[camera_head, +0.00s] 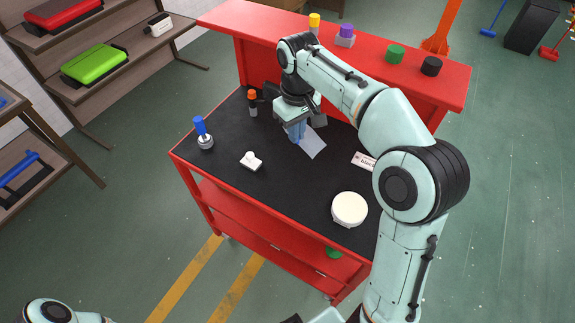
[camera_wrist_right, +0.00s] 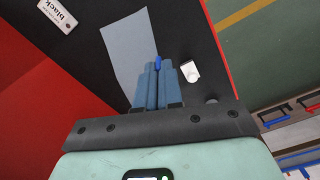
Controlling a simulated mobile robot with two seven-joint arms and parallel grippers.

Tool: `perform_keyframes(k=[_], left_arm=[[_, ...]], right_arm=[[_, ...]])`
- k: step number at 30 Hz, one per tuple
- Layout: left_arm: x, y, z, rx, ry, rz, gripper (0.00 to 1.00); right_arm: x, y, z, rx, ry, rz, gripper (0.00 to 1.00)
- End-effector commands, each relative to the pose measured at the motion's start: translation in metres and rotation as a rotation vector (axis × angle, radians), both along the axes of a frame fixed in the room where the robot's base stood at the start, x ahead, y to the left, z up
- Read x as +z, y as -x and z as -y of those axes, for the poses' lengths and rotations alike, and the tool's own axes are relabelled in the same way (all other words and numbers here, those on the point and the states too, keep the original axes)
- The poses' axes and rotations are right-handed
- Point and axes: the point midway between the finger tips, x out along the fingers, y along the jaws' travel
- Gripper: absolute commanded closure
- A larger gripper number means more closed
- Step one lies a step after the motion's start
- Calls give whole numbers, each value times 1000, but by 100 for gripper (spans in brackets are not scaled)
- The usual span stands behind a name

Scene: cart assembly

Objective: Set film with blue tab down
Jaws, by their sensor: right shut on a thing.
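The film (camera_head: 312,144) is a pale blue-grey sheet over the black top of the red cart. It also shows in the right wrist view (camera_wrist_right: 126,45), reaching out past the fingertips. Its small blue tab (camera_wrist_right: 157,62) is between the tips of my right gripper (camera_wrist_right: 156,70). In the head view my right gripper (camera_head: 297,133) points down at the film's left edge, shut on it. I cannot tell whether the film touches the cart top. My left gripper is not in view; only a part of my left arm shows at the bottom left.
A raised red shelf (camera_head: 270,28) with several coloured pieces borders the back.

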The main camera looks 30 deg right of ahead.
Motion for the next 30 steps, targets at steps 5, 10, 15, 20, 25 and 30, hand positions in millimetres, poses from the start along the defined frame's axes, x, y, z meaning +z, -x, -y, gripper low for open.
perform_keyframes(k=[5, 10, 15, 20, 25, 30], left_arm=[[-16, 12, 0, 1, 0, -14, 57], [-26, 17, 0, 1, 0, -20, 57], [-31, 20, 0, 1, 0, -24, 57], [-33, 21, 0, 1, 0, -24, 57], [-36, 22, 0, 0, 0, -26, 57], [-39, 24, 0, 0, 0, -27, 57]], right_arm=[[-51, 3, 0, 0, 1, -10, 100], [-96, 3, 0, 1, 0, -11, 100], [-133, 2, 0, 0, 0, -8, 100], [-147, 1, 0, 0, -1, -4, 100], [-168, 2, 0, -1, 1, -7, 100], [-189, 1, 0, -1, -1, -5, 100]])
